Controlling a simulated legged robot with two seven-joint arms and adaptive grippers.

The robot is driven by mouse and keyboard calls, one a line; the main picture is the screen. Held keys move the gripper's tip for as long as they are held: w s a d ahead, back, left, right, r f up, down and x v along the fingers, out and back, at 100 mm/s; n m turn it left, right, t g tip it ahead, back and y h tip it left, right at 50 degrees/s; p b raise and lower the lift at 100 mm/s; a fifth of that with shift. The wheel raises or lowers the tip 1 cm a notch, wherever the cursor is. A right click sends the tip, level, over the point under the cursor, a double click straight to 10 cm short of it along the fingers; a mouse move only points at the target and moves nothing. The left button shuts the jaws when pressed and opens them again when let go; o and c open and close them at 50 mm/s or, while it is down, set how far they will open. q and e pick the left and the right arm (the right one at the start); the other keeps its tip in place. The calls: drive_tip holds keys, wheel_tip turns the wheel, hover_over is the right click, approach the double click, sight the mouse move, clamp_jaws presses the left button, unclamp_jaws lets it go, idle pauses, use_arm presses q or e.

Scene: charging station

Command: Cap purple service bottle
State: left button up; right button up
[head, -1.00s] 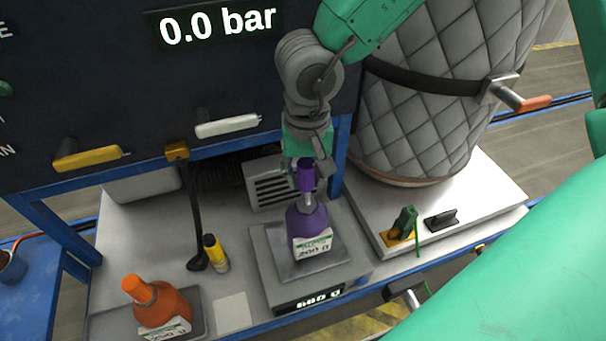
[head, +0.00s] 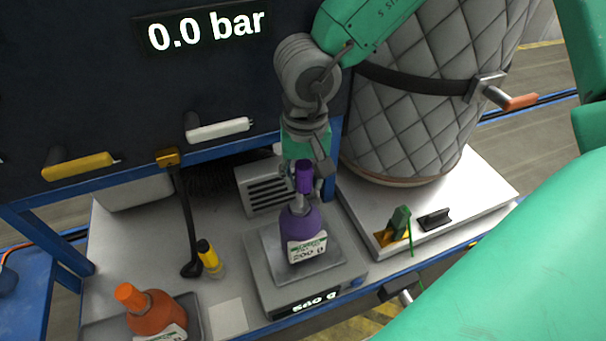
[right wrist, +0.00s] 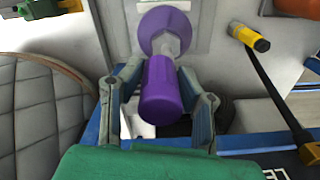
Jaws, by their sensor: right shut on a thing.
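The purple service bottle (head: 301,228) stands upright on the scale (head: 302,262), with a white label reading 200 g. Its pale neck shows above the shoulder. My right gripper (head: 304,178) is shut on the purple cap (head: 304,176), right over the bottle's neck. In the right wrist view the cap (right wrist: 165,92) sits between the two fingers, in line with the pale neck and the purple bottle (right wrist: 166,27). Whether the cap is seated on the neck cannot be told. My left gripper is not in view.
An orange bottle (head: 156,313) with an orange cap stands on a tray at the front left. A yellow-and-black marker-like item (head: 209,258) stands left of the scale. A quilted tank (head: 430,110) stands at the right. The scale display reads about 560 g.

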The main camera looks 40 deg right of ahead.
sight(302, 195)
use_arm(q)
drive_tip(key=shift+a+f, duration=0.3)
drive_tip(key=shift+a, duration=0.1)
use_arm(e)
drive_tip(key=shift+a+f, duration=0.5)
drive_tip(key=shift+d+f, duration=0.1)
drive_tip(key=shift+f, duration=0.1)
drive_tip(key=shift+d+f+b, duration=0.25)
drive_tip(key=shift+f+b, duration=0.1)
drive_tip(key=shift+f, duration=0.15)
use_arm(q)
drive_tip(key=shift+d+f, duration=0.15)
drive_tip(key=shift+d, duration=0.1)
use_arm(e)
drive_tip(key=shift+f, duration=0.1)
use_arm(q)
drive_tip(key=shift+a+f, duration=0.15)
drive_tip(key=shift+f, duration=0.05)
use_arm(e)
drive_tip(key=shift+a+f, duration=0.2)
drive_tip(key=shift+f, duration=0.2)
use_arm(q)
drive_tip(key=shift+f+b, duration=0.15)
drive_tip(key=shift+b, duration=0.2)
use_arm(e)
drive_tip(key=shift+d+f, duration=0.1)
drive_tip(key=shift+f, duration=0.5)
drive_tip(key=o, duration=1)
